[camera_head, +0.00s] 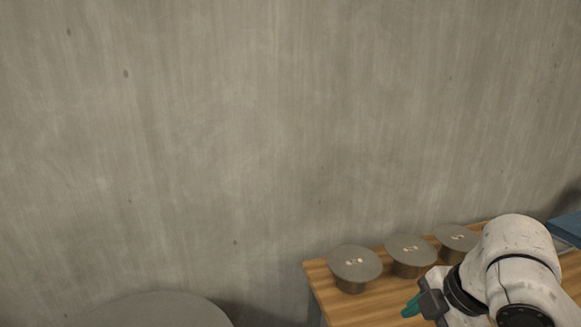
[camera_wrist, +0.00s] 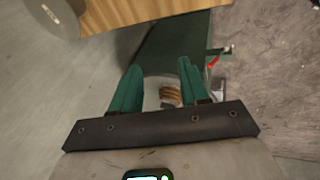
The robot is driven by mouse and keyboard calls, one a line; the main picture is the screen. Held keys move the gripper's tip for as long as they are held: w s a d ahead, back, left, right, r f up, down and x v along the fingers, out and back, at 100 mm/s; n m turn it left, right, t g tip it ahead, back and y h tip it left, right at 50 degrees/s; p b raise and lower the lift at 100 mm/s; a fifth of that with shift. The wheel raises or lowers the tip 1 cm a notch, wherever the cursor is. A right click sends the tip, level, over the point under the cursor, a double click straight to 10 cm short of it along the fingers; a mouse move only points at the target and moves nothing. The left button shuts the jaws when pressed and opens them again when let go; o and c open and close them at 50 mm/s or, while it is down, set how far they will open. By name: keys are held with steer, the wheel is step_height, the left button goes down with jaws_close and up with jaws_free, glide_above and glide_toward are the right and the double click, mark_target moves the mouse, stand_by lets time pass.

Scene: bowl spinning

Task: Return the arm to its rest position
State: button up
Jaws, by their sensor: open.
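My gripper (camera_wrist: 160,92) shows in the wrist view with two teal fingers apart and nothing between them. In the head view, my white arm reaches in from the lower right, and my gripper (camera_head: 411,307) is a teal tip in front of the wooden table (camera_head: 345,310). Three grey round-topped objects, a left one (camera_head: 355,262), a middle one (camera_head: 411,249) and a right one (camera_head: 457,237), stand in a row on the table. The gripper touches none of them. Part of the table is hidden behind my arm.
A grey concrete wall (camera_head: 230,130) stands behind the table. A grey round surface (camera_head: 150,312) is at the bottom left. A blue object (camera_head: 568,226) lies at the right edge. In the wrist view, a grey round object (camera_wrist: 50,15) is near the top left.

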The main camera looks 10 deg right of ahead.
steer(key=w+a+r+m+t+y, duration=0.1)
steer(key=w+a+m+t+y, duration=0.25)
steer(key=a, duration=0.45)
steer(key=s+a+f+m, duration=0.3)
steer(key=f+m, duration=0.4)
steer(key=f, duration=0.2)
steer(key=s+d+f+m+g+h, duration=0.2)
steer(key=s+d+f+m+g, duration=0.1)
steer(key=s+f, duration=0.6)
steer(key=s+d+f+m+g+h, duration=0.3)
steer(key=s+f, duration=0.5)
steer(key=s, duration=0.6)
steer(key=shift+d+f+m, duration=0.35)
steer(key=shift+d+f, duration=0.05)
steer(key=shift+d, duration=0.45)
steer(key=shift+h, duration=0.25)
